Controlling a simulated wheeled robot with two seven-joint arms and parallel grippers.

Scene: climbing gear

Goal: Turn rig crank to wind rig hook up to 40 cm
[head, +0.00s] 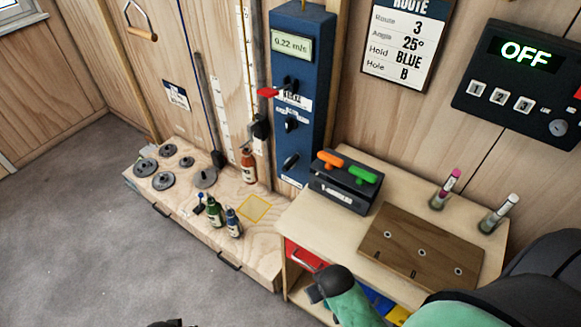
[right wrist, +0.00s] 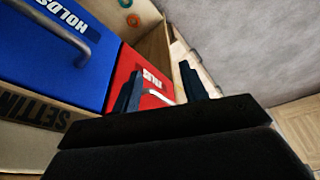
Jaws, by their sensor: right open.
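A tall blue panel (head: 303,60) with a 0.22 m/s display, a red lever (head: 268,92) and black knobs stands against the wood wall. A black fitting (head: 260,127) sits low on the post left of it, beside a white scale (head: 242,60). I cannot tell for sure which part is the rig crank, and I cannot make out the rig hook. My right gripper (right wrist: 160,88) is open and empty, its fingers near the red drawer's handle (right wrist: 157,96). In the head view it is mostly hidden by my arm. A dark tip (head: 166,323) at the bottom edge may be my left gripper.
A low wooden chest (head: 250,262) holds grey discs and several bottles. A wooden bench (head: 290,225) carries a black box with orange and green handles, a drilled board (head: 420,248) and two tubes. A red drawer (head: 297,255) is below. Grey floor is free at left.

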